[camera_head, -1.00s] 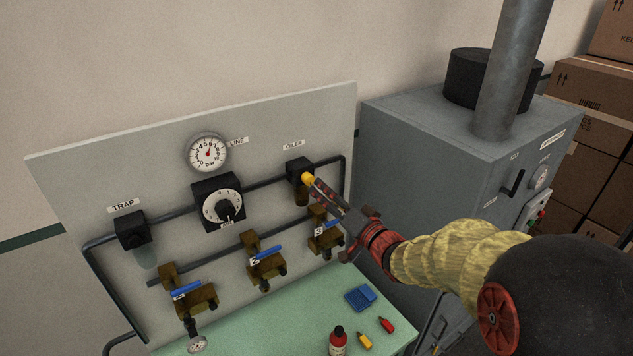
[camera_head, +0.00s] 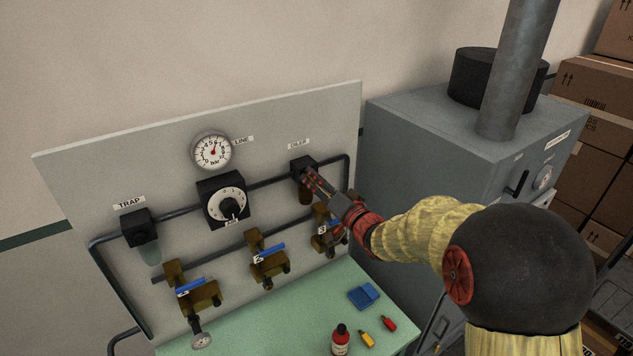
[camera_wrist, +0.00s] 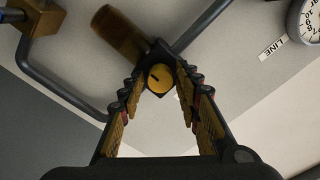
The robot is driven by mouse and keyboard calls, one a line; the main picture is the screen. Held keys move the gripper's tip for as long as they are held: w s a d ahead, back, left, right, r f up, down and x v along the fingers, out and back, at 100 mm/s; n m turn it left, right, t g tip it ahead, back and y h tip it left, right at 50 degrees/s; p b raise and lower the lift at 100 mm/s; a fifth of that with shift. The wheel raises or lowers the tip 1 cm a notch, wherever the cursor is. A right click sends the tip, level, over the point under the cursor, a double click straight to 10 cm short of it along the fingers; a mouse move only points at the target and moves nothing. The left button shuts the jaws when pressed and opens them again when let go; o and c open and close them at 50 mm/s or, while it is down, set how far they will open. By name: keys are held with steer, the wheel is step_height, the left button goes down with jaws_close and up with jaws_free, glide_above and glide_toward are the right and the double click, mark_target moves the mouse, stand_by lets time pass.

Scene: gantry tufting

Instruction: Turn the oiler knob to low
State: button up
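The oiler (camera_head: 302,165) is a black block with an amber bowl below it, on the upper right of the panel under an OILER label. Its round yellow knob (camera_wrist: 160,78) shows in the wrist view, with a short dark mark pointing up-left in that picture. My gripper (camera_head: 311,176) is at the oiler and hides the knob in the head view. In the wrist view its two fingers (camera_wrist: 160,71) stand open on either side of the knob, with a small gap on each side. I cannot tell how far the tips reach past the knob's face.
A pressure gauge (camera_head: 213,151), a black dial regulator (camera_head: 225,203) and the trap (camera_head: 139,229) are left of the oiler. Blue-handled valves (camera_head: 268,252) sit below. A green bench (camera_head: 282,320) holds a bottle and small items. A grey cabinet (camera_head: 430,150) stands close on the right.

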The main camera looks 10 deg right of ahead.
jaws_close()
steer(key=shift+n+b, duration=0.3)
steer(key=shift+b, duration=0.15)
steer(key=n+b, duration=0.4)
steer(key=b, duration=0.1)
steer(key=shift+f, duration=0.2)
steer(key=n+b, duration=0.6)
steer(key=shift+n+b, duration=0.4)
steer(key=n+b, duration=0.3)
steer(key=shift+r+n+b, duration=0.15)
steer(key=shift+n+b, duration=1)
steer(key=shift+n, duration=0.55)
